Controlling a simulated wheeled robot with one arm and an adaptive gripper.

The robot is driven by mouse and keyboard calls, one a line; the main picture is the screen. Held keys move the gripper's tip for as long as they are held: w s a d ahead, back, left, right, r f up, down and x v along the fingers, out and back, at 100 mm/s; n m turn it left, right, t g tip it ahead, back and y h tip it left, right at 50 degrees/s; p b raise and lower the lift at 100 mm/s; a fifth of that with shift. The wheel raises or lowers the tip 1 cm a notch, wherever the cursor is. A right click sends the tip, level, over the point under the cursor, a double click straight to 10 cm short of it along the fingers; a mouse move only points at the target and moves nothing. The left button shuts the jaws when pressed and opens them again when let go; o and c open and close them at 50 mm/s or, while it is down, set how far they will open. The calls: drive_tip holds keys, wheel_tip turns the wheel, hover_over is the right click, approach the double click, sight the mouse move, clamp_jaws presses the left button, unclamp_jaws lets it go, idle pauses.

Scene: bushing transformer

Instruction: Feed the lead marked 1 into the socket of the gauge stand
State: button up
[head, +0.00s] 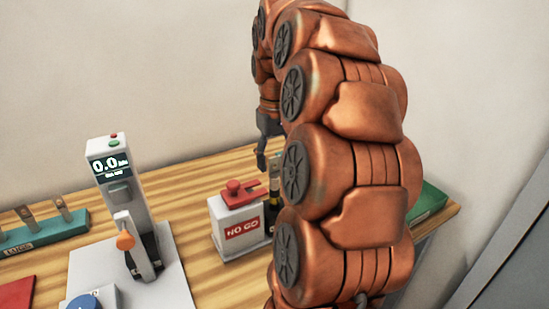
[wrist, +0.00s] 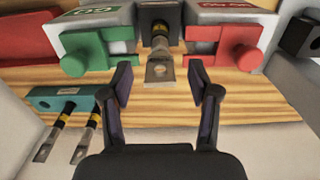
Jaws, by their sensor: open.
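The gauge stand (head: 118,190) is a pale grey column with a display reading 0.0 and an orange-knobbed lever, on a grey plate at the left of the head view. In the wrist view, a dark lead with a yellow band and flat metal lug (wrist: 160,70) stands between the green and red gauge boxes. I cannot read its number. My gripper (wrist: 160,86) is open, its fingers apart on either side of the lug's line, with nothing held. It is partly visible in the head view (head: 263,148), where my arm hides much of the bench.
The NO GO box (head: 238,222) with a red fork stands mid-bench; the green GO box (wrist: 92,25) is opposite. A teal rack (head: 45,232) with several metal lugs is at far left. The wrist view shows a teal block (wrist: 62,92) with two leads. Bare wood lies between.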

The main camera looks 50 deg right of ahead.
drive_tip(key=shift+r, duration=3.7)
drive_tip(key=shift+a, duration=0.1)
drive_tip(key=s+a+f+n, duration=0.15)
drive_tip(key=a+f, duration=0.25)
drive_tip(key=a, duration=0.5)
drive_tip(key=s+a+f+n, duration=0.15)
drive_tip(key=a+f, duration=0.25)
drive_tip(key=a, duration=0.4)
drive_tip(key=s+a+f+g, duration=0.1)
drive_tip(key=s+a+f, duration=0.9)
drive_tip(key=s+f, duration=0.2)
drive_tip(key=shift+s+a+f+n+g, duration=0.25)
drive_tip(key=shift+s+f+n+g, duration=0.15)
drive_tip(key=shift+s, duration=0.65)
